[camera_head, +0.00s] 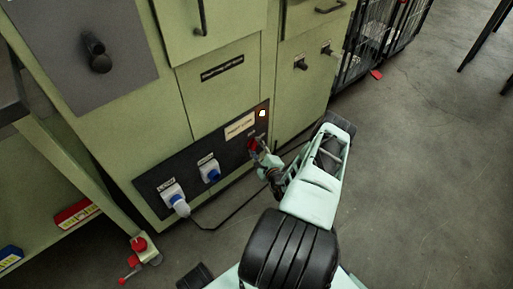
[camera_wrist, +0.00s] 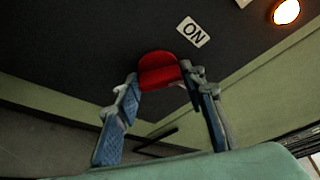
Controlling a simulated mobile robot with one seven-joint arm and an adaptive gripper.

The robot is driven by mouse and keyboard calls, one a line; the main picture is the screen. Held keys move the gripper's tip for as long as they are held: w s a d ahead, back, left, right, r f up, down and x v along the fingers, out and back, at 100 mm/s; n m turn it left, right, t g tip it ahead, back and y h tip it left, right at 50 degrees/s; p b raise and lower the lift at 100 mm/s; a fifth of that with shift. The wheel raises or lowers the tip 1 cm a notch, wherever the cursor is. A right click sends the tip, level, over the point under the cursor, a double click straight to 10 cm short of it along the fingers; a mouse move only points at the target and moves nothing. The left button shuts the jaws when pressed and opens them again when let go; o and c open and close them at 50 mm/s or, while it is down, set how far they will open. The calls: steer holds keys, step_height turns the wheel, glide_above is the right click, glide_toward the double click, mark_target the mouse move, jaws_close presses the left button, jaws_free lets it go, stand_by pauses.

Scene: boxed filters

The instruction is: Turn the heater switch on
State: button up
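The red heater switch (camera_head: 252,147) is on the dark panel (camera_head: 225,152) low on the green cabinet. In the wrist view the red switch (camera_wrist: 158,70) sits between the two fingertips of my gripper (camera_wrist: 160,78), which appear to press on its sides. An ON label (camera_wrist: 193,32) is just above the switch. In the head view my gripper (camera_head: 262,155) reaches the switch from the right and partly hides it. A small lamp (camera_head: 263,113) at the panel's upper right corner glows; it also shows in the wrist view (camera_wrist: 286,12).
Two blue sockets share the panel: one (camera_head: 209,172) is empty, and one holds a white plug (camera_head: 181,207) with a black cable (camera_head: 235,214) running by the floor. A red-handled valve (camera_head: 139,243) stands lower left.

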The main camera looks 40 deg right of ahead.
steer(key=c, duration=0.5)
steer(key=shift+o, duration=0.2)
steer(key=n+h, duration=0.1)
steer(key=n, duration=0.1)
steer(key=shift+a+f+n+t, duration=0.1)
steer(key=shift+f+n+t, duration=0.05)
steer(key=shift+n+t, duration=0.25)
steer(key=shift+n+t+h, duration=0.4)
steer(key=shift+n+t, duration=0.2)
steer(key=shift+n, duration=0.9)
steer(key=o, duration=1.2)
steer(key=shift+c, duration=0.2)
